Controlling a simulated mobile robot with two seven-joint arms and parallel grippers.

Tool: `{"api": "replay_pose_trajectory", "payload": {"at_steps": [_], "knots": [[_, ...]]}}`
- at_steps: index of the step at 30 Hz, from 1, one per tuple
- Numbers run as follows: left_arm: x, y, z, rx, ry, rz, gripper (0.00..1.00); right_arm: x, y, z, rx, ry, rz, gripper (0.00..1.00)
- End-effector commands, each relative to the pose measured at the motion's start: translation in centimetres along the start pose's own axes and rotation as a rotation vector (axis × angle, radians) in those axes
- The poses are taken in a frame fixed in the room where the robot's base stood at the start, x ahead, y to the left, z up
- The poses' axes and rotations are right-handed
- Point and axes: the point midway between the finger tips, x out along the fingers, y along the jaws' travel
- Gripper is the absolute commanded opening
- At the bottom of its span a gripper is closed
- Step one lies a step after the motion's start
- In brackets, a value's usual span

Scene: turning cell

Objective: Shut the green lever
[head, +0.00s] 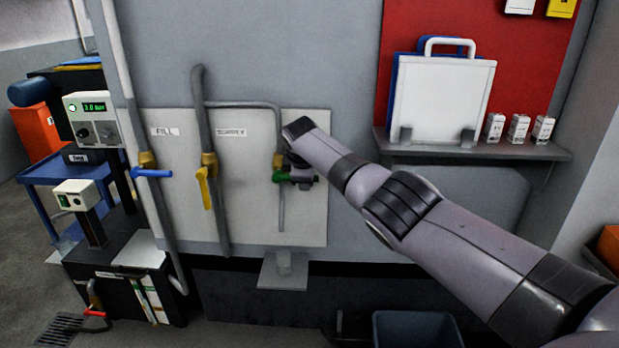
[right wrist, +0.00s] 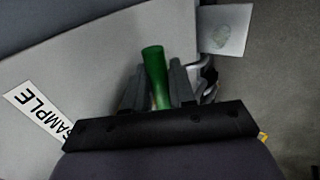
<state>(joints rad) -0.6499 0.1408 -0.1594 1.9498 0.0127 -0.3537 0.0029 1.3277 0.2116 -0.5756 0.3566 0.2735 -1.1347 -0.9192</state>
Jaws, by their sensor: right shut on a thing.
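The green lever (head: 281,177) sits on the thin right-hand pipe of the pale panel, below a brass valve body (head: 278,160). It points sideways to the right, across the pipe, and is partly hidden by my right gripper (head: 303,178). In the right wrist view the green lever (right wrist: 154,68) stands between the two dark fingers of my right gripper (right wrist: 158,88). The fingers are shut on it, and its rounded end sticks out past them. My left gripper is not in view.
A yellow lever (head: 205,187) hangs down along the middle pipe, and a blue lever (head: 152,173) points sideways on the left pipe. Below the green lever, a small ledge (head: 277,283) holds a clear cup (head: 284,262). A shelf (head: 470,151) stands at the right. A SAMPLE label (right wrist: 38,112) shows in the wrist view.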

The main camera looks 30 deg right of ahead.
Motion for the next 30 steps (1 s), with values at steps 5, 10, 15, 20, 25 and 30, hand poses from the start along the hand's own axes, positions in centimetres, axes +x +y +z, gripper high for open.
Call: {"api": "replay_pose_trajectory", "payload": {"at_steps": [5, 10, 15, 20, 25, 30], "knots": [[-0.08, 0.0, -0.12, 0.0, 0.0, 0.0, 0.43, -0.18, -0.16, -0.27, -0.012, -0.02, -0.001, 0.0], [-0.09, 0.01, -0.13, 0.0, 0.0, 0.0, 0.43, -0.25, -0.15, -0.33, -0.016, -0.026, 0.001, 0.0], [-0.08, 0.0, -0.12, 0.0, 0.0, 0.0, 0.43, -0.26, -0.13, -0.33, -0.017, -0.026, 0.001, 0.0], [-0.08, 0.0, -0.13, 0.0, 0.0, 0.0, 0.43, -0.27, -0.11, -0.33, -0.017, -0.026, 0.002, 0.34], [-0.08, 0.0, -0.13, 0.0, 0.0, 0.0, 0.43, -0.28, -0.1, -0.36, -0.015, -0.024, 0.002, 0.43], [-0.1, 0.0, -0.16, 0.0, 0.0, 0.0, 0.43, -0.31, -0.09, -0.38, -0.014, -0.023, 0.001, 0.43]]}}
